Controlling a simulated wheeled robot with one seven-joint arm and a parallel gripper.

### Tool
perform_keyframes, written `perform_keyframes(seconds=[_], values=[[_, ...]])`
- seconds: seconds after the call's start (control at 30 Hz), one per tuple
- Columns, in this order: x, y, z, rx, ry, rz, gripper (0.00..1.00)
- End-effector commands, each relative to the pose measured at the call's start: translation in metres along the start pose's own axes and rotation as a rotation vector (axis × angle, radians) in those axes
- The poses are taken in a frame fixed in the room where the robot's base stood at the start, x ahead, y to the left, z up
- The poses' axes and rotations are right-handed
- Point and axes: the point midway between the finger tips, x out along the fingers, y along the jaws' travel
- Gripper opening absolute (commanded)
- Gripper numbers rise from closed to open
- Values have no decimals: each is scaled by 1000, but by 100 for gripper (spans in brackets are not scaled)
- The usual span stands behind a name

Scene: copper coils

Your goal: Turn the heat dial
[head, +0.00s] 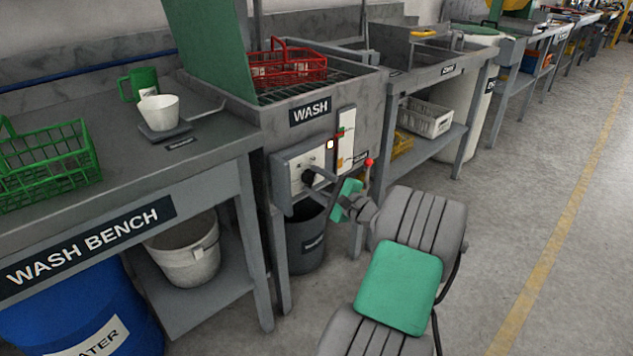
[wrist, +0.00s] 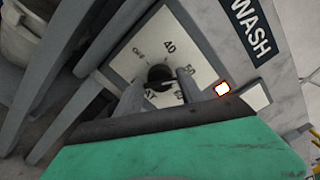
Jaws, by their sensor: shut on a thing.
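The heat dial is a round black knob (head: 308,176) on a pale control plate (head: 298,165), on a grey box at the front of the wash tank. In the wrist view the knob (wrist: 159,76) sits at the middle of the plate (wrist: 140,57), with OFF, 40 and other partly hidden numbers around it. My gripper (head: 316,180) reaches the knob from the right. In the wrist view its two grey fingers (wrist: 157,88) are on either side of the knob, shut on it. The fingers hide part of the lower markings. A lit indicator (wrist: 222,88) glows beside the plate.
The wash tank (head: 350,97) holds a red wire basket (head: 290,66). A red-tipped lever (head: 369,163) stands just right of my gripper. A dark bin (head: 305,240) is under the control box. The wash bench (head: 205,150) is at left. Open floor (head: 540,230) lies at right.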

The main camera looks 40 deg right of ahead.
Motion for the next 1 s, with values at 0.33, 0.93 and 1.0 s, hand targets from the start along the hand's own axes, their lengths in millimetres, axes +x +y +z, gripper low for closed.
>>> perform_keyframes(seconds=[0.33,0.93,1.0], values=[[0,1,0,-127,2,-1,5],[0,4,-1,-667,1,1,5],[0,5,-1,-734,0,1,5]])
